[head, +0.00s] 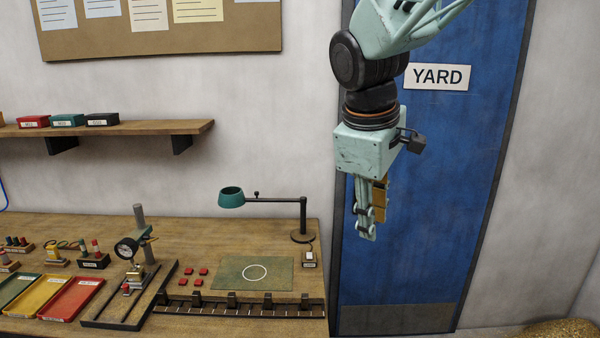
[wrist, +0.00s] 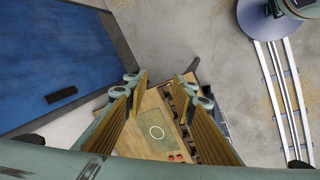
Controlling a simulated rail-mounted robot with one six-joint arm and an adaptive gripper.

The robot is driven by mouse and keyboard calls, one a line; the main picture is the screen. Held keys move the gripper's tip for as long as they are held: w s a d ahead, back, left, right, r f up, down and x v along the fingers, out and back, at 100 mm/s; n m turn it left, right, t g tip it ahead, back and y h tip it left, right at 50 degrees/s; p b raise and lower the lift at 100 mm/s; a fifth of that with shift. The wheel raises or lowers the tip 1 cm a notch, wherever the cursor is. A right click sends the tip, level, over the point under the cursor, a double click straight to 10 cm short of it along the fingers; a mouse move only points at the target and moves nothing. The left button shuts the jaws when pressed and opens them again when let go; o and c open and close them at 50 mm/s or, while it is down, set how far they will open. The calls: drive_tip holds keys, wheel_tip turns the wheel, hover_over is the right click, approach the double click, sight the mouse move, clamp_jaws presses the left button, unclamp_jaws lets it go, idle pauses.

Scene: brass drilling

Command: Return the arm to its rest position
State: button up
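My arm hangs in front of the blue door (head: 440,180), with my gripper (head: 368,230) pointing down, high and to the right of the workbench (head: 190,232) in the head view. In the wrist view my gripper (wrist: 162,82) shows two fingers with brass-coloured ribbed pads set clearly apart. Nothing is between them. The bench (wrist: 150,108) shows far below through the gap. The upper arm runs out of the head view at the top.
A desk lamp (head: 304,215) and a green mat (head: 255,274) with a white ring are on the bench. Left are a dial gauge stand (head: 140,222) and coloured trays (head: 70,299). A wall shelf (head: 110,128) holds small boxes. Space around my gripper looks clear.

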drive_tip(key=s+d+f+m+y+b, duration=0.1)
drive_tip(key=s+m, duration=0.4)
drive_tip(key=s, duration=1.1)
drive_tip(key=s+d+f+m+y+b, duration=0.1)
drive_tip(key=s+d+f+m+b, duration=0.1)
drive_tip(key=s, duration=1.3)
drive_tip(key=d+f+m, duration=0.1)
drive_tip(key=d+m, duration=0.1)
drive_tip(key=m, duration=0.1)
drive_tip(key=shift+s+d+m+t, duration=0.2)
drive_tip(key=shift+s+m+t, duration=0.1)
drive_tip(key=shift+s+t, duration=0.1)
